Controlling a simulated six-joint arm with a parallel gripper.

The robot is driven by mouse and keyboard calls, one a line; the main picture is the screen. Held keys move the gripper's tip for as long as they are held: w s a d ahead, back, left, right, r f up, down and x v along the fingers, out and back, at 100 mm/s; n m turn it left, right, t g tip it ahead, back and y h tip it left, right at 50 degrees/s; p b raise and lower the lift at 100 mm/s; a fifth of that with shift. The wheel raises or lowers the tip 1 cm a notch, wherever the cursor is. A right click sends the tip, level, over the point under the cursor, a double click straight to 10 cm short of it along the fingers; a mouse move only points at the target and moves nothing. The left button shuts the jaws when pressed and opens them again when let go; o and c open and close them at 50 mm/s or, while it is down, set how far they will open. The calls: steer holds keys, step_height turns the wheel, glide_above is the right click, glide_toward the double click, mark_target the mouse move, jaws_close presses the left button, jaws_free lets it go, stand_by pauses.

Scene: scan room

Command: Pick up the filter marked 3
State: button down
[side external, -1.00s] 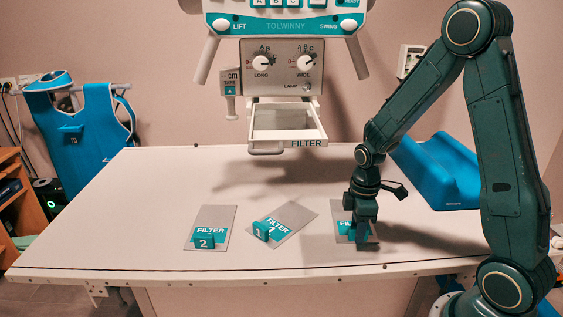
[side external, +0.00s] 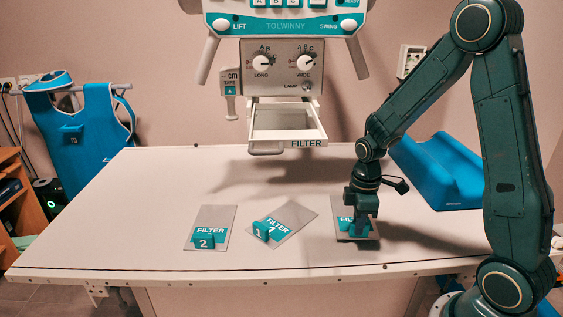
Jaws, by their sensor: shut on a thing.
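Three flat grey filter plates with teal labels and small teal tabs are at the table's front. The right filter (side external: 344,212) is under my gripper (side external: 359,230), which is shut on its tab. My fingers cover most of its label, so its number cannot be read. A dark line shows under its front edge; it seems just off the table. The left filter (side external: 215,214) is marked 2 and lies flat. The middle filter (side external: 296,214) lies turned at an angle and appears marked 1.
A white pull-out tray labelled FILTER (side external: 308,143) hangs below the machine head (side external: 281,68), above the table's back. A blue wedge cushion (side external: 435,172) lies at the right behind my arm. The white table (side external: 120,210) is clear at left.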

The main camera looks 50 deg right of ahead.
step_height(320, 180, up, 19)
steer(key=shift+f, duration=0.15)
stand_by(0.4)
stand_by(0.5)
